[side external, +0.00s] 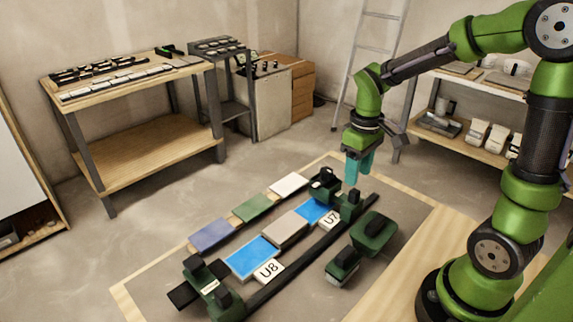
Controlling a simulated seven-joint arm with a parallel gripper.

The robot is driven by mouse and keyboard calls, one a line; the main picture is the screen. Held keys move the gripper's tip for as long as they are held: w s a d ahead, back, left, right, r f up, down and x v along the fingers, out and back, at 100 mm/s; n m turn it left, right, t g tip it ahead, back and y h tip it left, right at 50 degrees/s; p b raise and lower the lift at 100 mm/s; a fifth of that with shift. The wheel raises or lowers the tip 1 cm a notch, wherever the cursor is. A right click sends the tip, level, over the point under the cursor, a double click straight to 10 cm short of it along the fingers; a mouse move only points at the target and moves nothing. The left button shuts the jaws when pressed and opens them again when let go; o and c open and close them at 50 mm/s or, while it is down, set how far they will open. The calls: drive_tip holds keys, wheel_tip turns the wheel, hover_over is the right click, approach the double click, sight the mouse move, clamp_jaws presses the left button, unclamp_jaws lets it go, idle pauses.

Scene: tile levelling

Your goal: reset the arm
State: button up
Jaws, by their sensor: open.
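My gripper (359,167) hangs above the far right part of the work board, with teal fingers pointing down. It is open and empty, apart from everything below it. Below and left of it, a row of tiles lies on the board (148,284): a bright blue tile (252,257), a beige tile (287,229) and a second blue tile (312,211). A back row holds a blue-violet tile (212,234), a green tile (252,207) and a white tile (289,184).
A dark rail (300,267) runs along the front of the tiles, with a green clamp-like device (210,291) near its left end and another (347,206) near its far end. Green tools (373,232) lie right of the rail. A workbench (140,78) and shelves (460,147) stand behind.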

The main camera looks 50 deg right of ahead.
drive_tip(key=shift+r, duration=0.4)
drive_tip(key=shift+f+m, duration=0.1)
drive_tip(key=shift+m, duration=0.2)
drive_tip(key=s+a+r+m+t+y, duration=0.2)
drive_tip(key=s+a+r+m+t, duration=0.1)
drive_tip(key=s+a+r+t, duration=0.4)
wheel_tip(320, 180, up, 3)
drive_tip(key=a, duration=0.2)
drive_tip(key=shift+s+a, duration=0.15)
drive_tip(key=shift+a, duration=0.25)
drive_tip(key=shift+r, duration=0.1)
